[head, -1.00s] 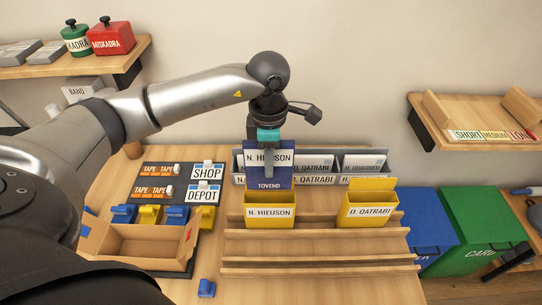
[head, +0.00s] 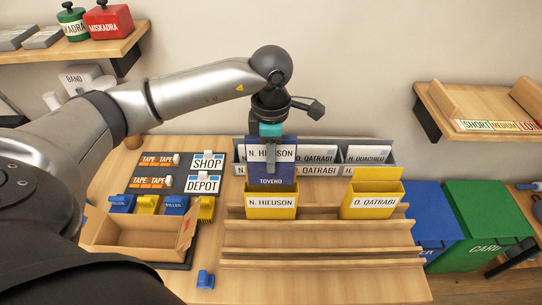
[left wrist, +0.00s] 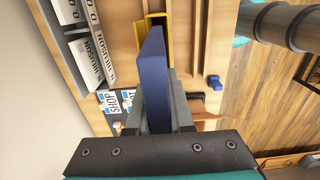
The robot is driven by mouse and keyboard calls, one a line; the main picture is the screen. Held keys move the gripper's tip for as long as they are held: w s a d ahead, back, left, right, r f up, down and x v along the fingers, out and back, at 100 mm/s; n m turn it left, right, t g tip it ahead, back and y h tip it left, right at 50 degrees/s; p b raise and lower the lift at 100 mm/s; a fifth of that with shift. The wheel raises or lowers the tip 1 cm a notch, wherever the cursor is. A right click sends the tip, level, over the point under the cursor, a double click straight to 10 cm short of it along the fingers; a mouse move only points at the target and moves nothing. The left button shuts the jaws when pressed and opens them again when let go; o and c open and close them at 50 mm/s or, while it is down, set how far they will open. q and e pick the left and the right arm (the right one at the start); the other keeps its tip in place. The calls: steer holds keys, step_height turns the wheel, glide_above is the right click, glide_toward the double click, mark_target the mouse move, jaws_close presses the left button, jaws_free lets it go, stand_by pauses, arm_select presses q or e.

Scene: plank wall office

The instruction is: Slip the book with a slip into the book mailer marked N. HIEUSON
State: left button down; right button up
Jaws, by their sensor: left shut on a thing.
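A blue book (head: 271,175) marked TOVEND has a white slip (head: 283,153) reading N. HIEUSON at its top. My left gripper (head: 271,162) is shut on the book and holds it upright. The yellow book mailer marked N. HIEUSON (head: 271,212) stands on the slotted wooden rack, right below the book. The book's lower edge is at the mailer's mouth; I cannot tell how far it is inside. In the left wrist view the book (left wrist: 153,75) lines up with the yellow mailer (left wrist: 150,22). My right gripper is not in view.
A second yellow mailer marked O. QATRABI (head: 371,207) stands to the right on the rack (head: 318,235). Grey bins with name labels (head: 366,155) stand behind. An open cardboard box (head: 130,245) and a small blue object (head: 205,279) are at left. The rack's front is clear.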

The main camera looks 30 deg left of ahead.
mark_target(271, 184)
arm_select(q)
steer(key=shift+f+b, duration=3.25)
steer(key=shift+f, duration=0.6)
steer(key=shift+s+f, duration=0.1)
steer(key=shift+f, duration=0.1)
steer(key=shift+s+f, duration=0.1)
steer(key=shift+f, duration=0.05)
steer(key=c, duration=1)
jaws_free()
steer(key=shift+d, duration=0.1)
steer(key=shift+o, duration=1.4)
steer(key=shift+r, duration=0.4)
step_height(271, 184, up, 15)
steer(key=shift+r+p, duration=0.15)
steer(key=shift+p, duration=0.3)
